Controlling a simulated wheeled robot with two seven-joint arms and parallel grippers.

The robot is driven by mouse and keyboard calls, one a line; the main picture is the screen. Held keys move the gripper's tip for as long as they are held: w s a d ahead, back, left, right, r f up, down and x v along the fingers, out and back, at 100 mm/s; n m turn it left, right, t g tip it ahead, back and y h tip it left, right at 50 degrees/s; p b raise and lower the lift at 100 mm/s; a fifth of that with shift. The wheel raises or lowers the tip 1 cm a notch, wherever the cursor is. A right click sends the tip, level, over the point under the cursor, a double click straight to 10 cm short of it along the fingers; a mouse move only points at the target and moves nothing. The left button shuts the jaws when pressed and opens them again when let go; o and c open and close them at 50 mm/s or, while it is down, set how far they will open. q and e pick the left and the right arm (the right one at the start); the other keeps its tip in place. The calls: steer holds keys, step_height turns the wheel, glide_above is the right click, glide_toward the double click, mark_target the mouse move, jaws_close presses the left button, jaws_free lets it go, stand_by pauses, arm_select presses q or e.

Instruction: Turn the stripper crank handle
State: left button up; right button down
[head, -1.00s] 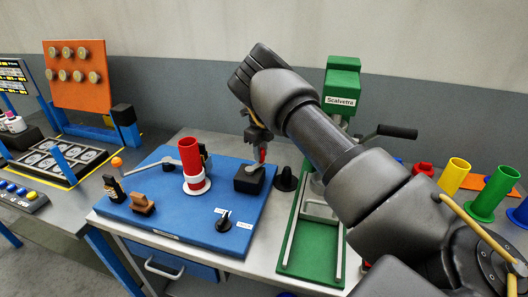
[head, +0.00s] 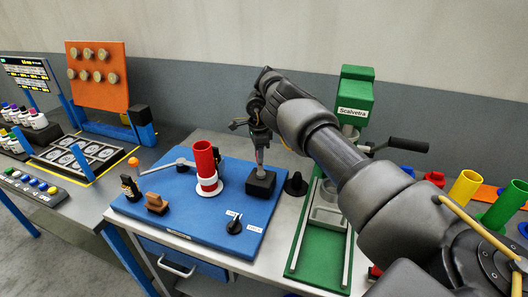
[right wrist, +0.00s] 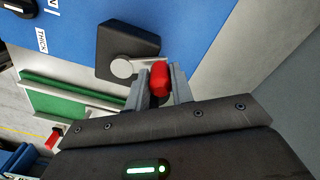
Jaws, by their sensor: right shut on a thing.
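The crank is on a black block (head: 260,184) on the blue board (head: 190,225). In the right wrist view the block (right wrist: 117,42) carries a round grey hub (right wrist: 121,67), and a pale crank arm runs from it to a red handle (right wrist: 159,80). My right gripper (right wrist: 159,88) is shut on this red handle, one finger on each side. In the head view my right gripper (head: 260,158) hangs just above the block; the handle is mostly hidden there. My left gripper is not in view.
A red bobbin (head: 205,165) stands on a white ring left of the block. A black cone (head: 296,184) and a green press labelled Scalvetra (head: 357,90) stand to the right. A dark knob (head: 235,225) is on the board's front.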

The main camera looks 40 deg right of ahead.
steer(key=n, duration=0.1)
steer(key=a+n, duration=0.1)
steer(key=n, duration=0.1)
steer(key=shift+w+a+r+n, duration=0.15)
steer(key=shift+w+a+n, duration=0.1)
steer(key=shift+w+n, duration=0.1)
steer(key=shift+w+a+n, duration=0.1)
steer(key=shift+a+n, duration=0.3)
steer(key=shift+n, duration=0.4)
steer(key=shift+a+n, duration=0.35)
steer(key=shift+n, duration=0.4)
steer(key=c, duration=1.2)
jaws_free()
steer(key=shift+a, duration=0.1)
step_height(320, 180, up, 11)
steer(key=p, duration=0.1)
steer(key=shift+f, duration=0.2)
